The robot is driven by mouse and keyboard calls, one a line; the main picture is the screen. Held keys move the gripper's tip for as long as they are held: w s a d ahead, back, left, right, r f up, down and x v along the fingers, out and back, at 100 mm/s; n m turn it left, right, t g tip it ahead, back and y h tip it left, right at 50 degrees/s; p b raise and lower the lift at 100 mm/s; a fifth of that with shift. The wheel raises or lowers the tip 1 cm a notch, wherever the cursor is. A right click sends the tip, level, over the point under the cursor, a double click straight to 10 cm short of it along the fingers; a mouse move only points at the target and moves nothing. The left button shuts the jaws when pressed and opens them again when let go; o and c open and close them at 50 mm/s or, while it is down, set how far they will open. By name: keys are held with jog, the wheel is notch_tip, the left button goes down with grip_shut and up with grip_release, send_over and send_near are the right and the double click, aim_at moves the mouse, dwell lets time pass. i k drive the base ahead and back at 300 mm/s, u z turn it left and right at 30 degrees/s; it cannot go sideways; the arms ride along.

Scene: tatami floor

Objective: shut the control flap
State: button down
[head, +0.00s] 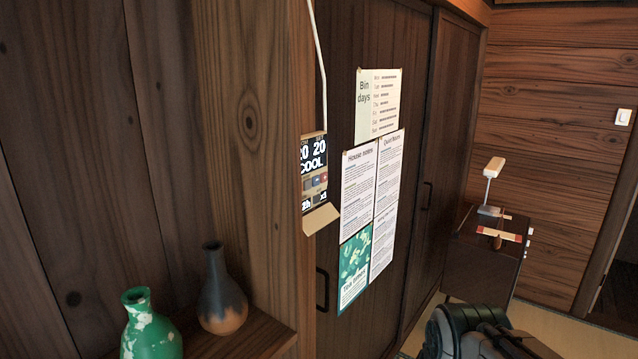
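A small wall control panel (313,172) is fixed to the wooden post left of the dark doors. Its black face reads "20 20" and "COOL", with small coloured buttons and "2h" and "x1" below. The beige control flap (321,219) sticks out from the panel's lower edge, tilted outward and down, so it stands open and the panel face is uncovered. A dark part of my arm shows at the bottom right, well apart from the panel. My gripper's fingers are not seen.
A green and white vase (150,330) and a dark blue-brown vase (222,290) stand on a wooden shelf (250,335) below left of the panel. Paper notices (372,195) hang just right of it. A dark cabinet (480,262) with a lamp stands farther right.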

aim_at(312, 222)
jog(key=k, duration=1.3)
jog(key=z, duration=0.55)
jog(key=i, duration=0.6)
jog(key=z, duration=0.5)
jog(key=i, duration=0.7)
jog(key=u, duration=0.7)
jog(key=i, duration=0.55)
jog(key=u, duration=0.45)
